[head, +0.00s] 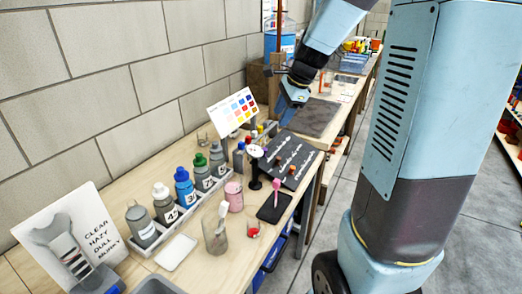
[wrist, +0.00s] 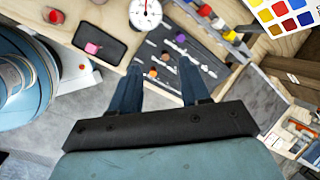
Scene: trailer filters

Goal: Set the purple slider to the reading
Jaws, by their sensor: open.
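The dark slider panel (head: 289,170) lies on the workbench in the head view and also shows in the wrist view (wrist: 207,67). The purple slider (wrist: 180,38) is a small knob on the panel, beside an orange slider (wrist: 165,57) and a brown slider (wrist: 153,72). I cannot pick out the purple one in the head view. A round white dial gauge (wrist: 145,12) stands beside the panel; its reading is too small to tell. My gripper (wrist: 160,72) is open and empty, above the panel, its fingers apart and overlapping the panel's near part in the wrist view.
A black pad with a pink item (head: 275,205), a pink jar (head: 234,196) and a rack of several bottles (head: 177,215) stand left of the panel. A colour chart (head: 233,111) stands behind. A dark mat (head: 313,117) lies beyond the panel. The bench's front edge is close.

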